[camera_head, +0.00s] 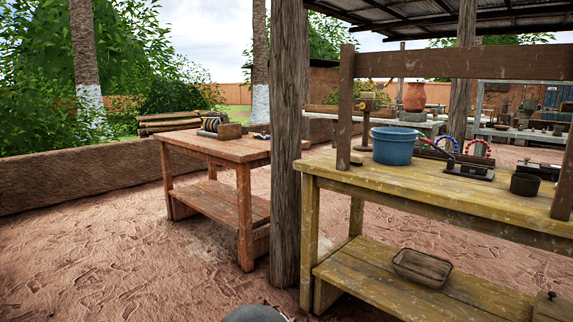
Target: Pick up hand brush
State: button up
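I cannot pick out a hand brush for certain. A small dark item (262,136) lies at the right end of the reddish-brown wooden table (215,147), partly behind a post, and is too small to identify. My gripper is not in view.
A wooden post (290,150) stands between that table and a yellowish workbench (440,190). Bare ground lies front left.

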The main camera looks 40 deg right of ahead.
aim_at(357, 160)
jog(key=u, duration=0.1)
jog(key=i, duration=1.85)
jog(key=z, duration=0.6)
jog(key=i, duration=1.25)
jog(key=z, duration=0.85)
